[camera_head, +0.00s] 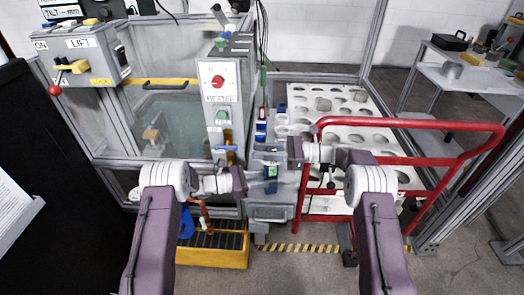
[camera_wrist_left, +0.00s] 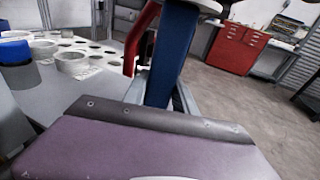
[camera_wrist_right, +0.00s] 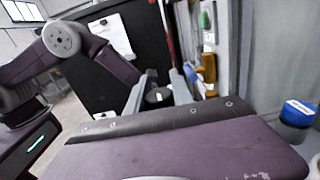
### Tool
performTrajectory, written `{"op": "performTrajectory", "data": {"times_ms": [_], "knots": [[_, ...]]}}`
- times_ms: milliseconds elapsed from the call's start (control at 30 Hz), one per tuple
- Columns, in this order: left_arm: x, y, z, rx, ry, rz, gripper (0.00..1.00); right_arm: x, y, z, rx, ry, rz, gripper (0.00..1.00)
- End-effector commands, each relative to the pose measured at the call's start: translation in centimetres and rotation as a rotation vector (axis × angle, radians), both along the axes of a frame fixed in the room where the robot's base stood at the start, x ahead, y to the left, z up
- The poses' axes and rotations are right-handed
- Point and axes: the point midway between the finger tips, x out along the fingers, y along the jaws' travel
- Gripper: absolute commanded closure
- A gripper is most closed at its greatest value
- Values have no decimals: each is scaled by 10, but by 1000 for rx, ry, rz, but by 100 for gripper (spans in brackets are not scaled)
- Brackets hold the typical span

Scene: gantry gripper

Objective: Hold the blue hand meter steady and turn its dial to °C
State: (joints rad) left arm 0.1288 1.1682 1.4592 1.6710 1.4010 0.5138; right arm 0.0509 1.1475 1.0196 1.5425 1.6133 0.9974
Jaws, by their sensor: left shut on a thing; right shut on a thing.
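The blue hand meter (camera_head: 271,173) with a small green screen is near the middle of the head view. My left gripper (camera_head: 262,180) is shut on it; the left wrist view shows its blue body (camera_wrist_left: 172,55) upright between the fingers. My right gripper (camera_head: 294,151) is just above and to the right of the meter. In the right wrist view its fingers (camera_wrist_right: 160,98) are closed about a small dark round part (camera_wrist_right: 158,94), which appears to be the dial. The dial's markings and pointing direction cannot be read.
A grey heater column (camera_head: 226,100) stands behind my left gripper. A red rail (camera_head: 420,124) and a white rack with round holes (camera_head: 345,107) are at right. A yellow tray (camera_head: 235,256) is below left. A blue-capped jar (camera_wrist_right: 298,112) shows in the right wrist view.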

Motion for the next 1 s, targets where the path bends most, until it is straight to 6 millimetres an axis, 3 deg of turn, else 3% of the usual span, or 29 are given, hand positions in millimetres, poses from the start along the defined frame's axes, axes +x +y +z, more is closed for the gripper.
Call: {"op": "performTrajectory", "data": {"times_ms": [467, 500, 567, 867, 1000], "knots": [[0, 0, -1, 4, 2, 0, 96, -1, 0, 1, 0, 0, 16, 100], [0, 0, -1, 4, 2, 0, 96, -1, 0, 1, 0, 0, 15, 64], [0, 0, -1, 4, 2, 0, 96, -1, 0, 1, -1, 0, 15, 50], [0, 0, -1, 3, 2, 0, 96, -1, 0, 1, -1, -1, 14, 50], [0, 0, -1, 3, 2, 1, 96, -1, 0, 21, -1, -5, 14, 50]]}}
